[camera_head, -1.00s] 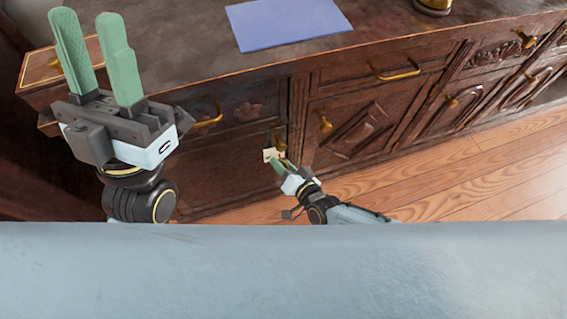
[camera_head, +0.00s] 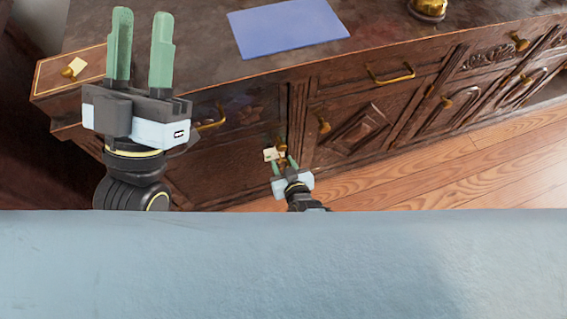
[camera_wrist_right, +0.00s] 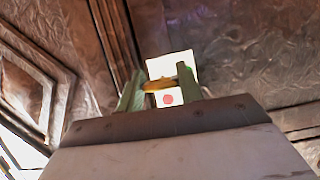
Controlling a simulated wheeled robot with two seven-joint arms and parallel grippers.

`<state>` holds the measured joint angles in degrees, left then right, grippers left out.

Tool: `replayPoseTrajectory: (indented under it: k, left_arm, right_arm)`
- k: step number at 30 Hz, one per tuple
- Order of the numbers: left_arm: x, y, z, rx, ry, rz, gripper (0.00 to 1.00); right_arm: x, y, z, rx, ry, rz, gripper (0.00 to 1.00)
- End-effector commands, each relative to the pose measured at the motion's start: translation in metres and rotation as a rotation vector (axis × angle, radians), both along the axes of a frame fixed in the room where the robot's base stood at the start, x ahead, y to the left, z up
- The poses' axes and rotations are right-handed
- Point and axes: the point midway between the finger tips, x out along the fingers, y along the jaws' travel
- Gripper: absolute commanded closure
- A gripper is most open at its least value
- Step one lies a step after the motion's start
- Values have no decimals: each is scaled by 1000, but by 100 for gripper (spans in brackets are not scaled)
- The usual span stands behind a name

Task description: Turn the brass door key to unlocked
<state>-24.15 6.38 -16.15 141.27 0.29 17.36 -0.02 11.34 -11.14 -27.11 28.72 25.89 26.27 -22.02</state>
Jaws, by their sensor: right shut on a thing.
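The brass key (camera_wrist_right: 158,86) shows in the right wrist view, lying across the gap between the fingers. Behind it is a white plate (camera_wrist_right: 170,64) with a red dot on it. In the head view the plate (camera_head: 270,154) is on the front of the dark cabinet door. My right gripper (camera_head: 284,164) is at the lock, its fingers pointing at the door; in the wrist view it (camera_wrist_right: 157,80) is shut on the key. The fingers hide part of the key. My left gripper (camera_head: 142,16) is open and empty, fingers up, at the upper left.
The carved wooden cabinet (camera_head: 190,48) has brass handles and knobs along its front. A blue flat sheet (camera_head: 287,27) and a brass object (camera_head: 428,9) are on its top. A small box (camera_head: 50,76) with a yellow note is at the left. Wooden floor (camera_head: 440,150) is clear.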

Motion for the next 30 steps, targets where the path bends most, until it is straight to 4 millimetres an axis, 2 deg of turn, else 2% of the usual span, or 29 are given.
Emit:
replayPoseTrajectory:
  k: [18,19,23,24,30]
  left_arm:
    - [1,0,0,2,6,1,64]
    - [1,0,0,2,6,1,64]
    - [1,0,0,1,6,1,64]
    - [1,0,0,1,6,1,64]
    - [0,0,0,1,6,1,64]
  right_arm:
    - [1,-1,1,-44,-17,-1,86]
    - [1,-1,1,-44,-17,-1,62]
    - [1,0,1,-43,-17,-1,45]
    - [1,0,1,-43,-17,-1,42]
    - [1,0,0,-42,-16,0,42]
